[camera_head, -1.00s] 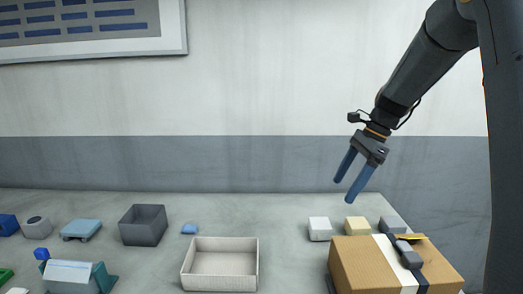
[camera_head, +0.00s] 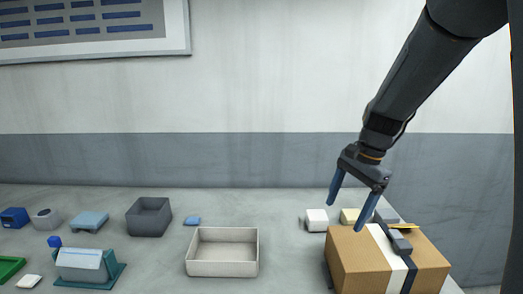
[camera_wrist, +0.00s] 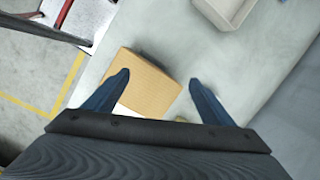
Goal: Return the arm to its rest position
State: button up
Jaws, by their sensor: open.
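My gripper (camera_head: 347,207) hangs from the arm at the right of the head view, with its two blue fingers spread apart and nothing between them. It points down, in front of or above the brown cardboard box (camera_head: 357,258). In the wrist view my gripper (camera_wrist: 160,85) shows both fingers wide apart, with the cardboard box (camera_wrist: 152,82) below and between them. I cannot tell the exact height above the box.
A cream tray (camera_head: 222,268), a dark grey bin (camera_head: 148,217) and a small blue piece (camera_head: 192,220) stand left of the box. Small blocks (camera_head: 316,220) stand behind it. A teal dispenser (camera_head: 85,266) is at left. The grey table (camera_head: 270,205) has free room between.

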jog(key=s+a+f+n+t+h, duration=0.1)
jog(key=s+f+n, duration=0.2)
jog(key=s+n, duration=0.35)
jog(key=s+a+f+n+t+h, duration=0.1)
jog(key=s+a+f+n, duration=0.15)
jog(key=s+n, duration=0.45)
jog(key=shift+m+g, duration=0.45)
jog(key=shift+g, duration=0.35)
jog(key=f+b, duration=0.3)
jog(key=f, duration=0.1)
jog(key=s+f+b, duration=0.1)
jog(key=f+b, duration=0.2)
jog(key=f, duration=0.1)
jog(key=s+f+b, duration=0.1)
jog(key=f+b, duration=0.2)
jog(key=f, duration=0.1)
jog(key=shift+s+d+b, duration=0.15)
jog(key=shift+d+b, duration=0.1)
jog(key=shift+b, duration=0.05)
jog(key=shift+s+f, duration=0.1)
jog(key=shift+f, duration=0.15)
